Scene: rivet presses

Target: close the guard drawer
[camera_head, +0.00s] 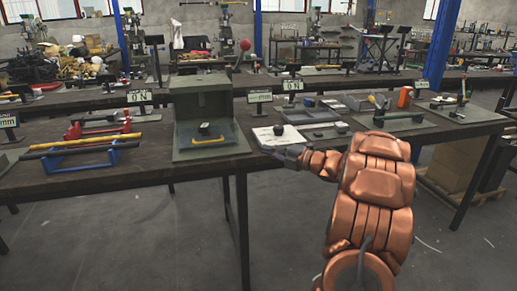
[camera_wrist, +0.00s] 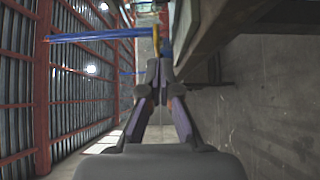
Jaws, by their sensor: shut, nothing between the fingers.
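The press (camera_head: 200,97) is a grey-green box on the front table. Its guard drawer (camera_head: 228,139) stands out from the box toward the table's front edge, with clear walls and a yellow strip (camera_head: 208,141) low on its front. A small black part shows inside the guard. My gripper (camera_head: 277,153) is at the table's front edge, to the right of the drawer and apart from it. In the wrist view my gripper (camera_wrist: 159,72) has its fingers together, with nothing between them. A yellow piece shows beyond the fingertips; I cannot tell whether it is the strip.
The wooden table (camera_head: 150,168) has a blue rack (camera_head: 82,155) with yellow-handled tools to the left of the press. To the right lie a white sheet (camera_head: 280,136), grey trays (camera_head: 308,115) and hand tools. Open floor lies before the table.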

